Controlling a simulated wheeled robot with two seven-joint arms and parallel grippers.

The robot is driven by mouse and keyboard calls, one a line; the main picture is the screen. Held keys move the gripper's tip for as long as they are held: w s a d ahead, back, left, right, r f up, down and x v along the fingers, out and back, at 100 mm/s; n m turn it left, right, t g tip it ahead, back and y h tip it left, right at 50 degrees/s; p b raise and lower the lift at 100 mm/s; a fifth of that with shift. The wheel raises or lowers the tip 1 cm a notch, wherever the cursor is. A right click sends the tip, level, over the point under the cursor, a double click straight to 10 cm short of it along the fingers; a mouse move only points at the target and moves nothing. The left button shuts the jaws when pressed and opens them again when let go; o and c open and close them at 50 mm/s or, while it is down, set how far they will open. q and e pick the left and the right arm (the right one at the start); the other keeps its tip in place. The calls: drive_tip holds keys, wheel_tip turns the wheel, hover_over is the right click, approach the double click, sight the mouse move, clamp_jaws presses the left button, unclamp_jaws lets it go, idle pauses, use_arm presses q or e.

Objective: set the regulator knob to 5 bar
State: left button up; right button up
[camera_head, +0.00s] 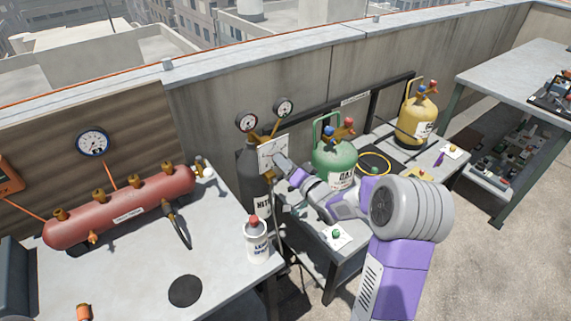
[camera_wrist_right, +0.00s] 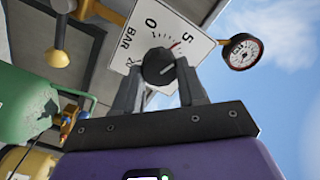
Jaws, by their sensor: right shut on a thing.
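The regulator knob (camera_wrist_right: 156,66) is dark and round, in front of a white dial plate (camera_wrist_right: 187,21) printed with 0, 5 and BAR. A thin red mark at the knob's edge lies on the side of the 5; I cannot tell its exact reading. My right gripper (camera_wrist_right: 160,80) is shut on the knob, one finger on each side. In the head view the plate (camera_head: 272,148) stands by the dark cylinder (camera_head: 247,168), and my right gripper (camera_head: 282,165) reaches its face, hiding the knob. My left gripper is not in view.
Two small gauges (camera_head: 247,122) (camera_head: 285,106) sit above the plate. A green cylinder (camera_head: 334,161) stands close to my right arm, with a yellow cylinder (camera_head: 417,120) farther right. A white spray bottle (camera_head: 257,243) and red tank (camera_head: 125,207) are on the left bench.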

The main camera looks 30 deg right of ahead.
drive_tip(key=shift+m, duration=0.4)
drive_tip(key=o, duration=1.1)
drive_tip(key=shift+c, duration=0.2)
drive_tip(key=s+p, duration=0.1)
drive_tip(key=s, duration=0.6)
drive_tip(key=shift+s+d, duration=0.3)
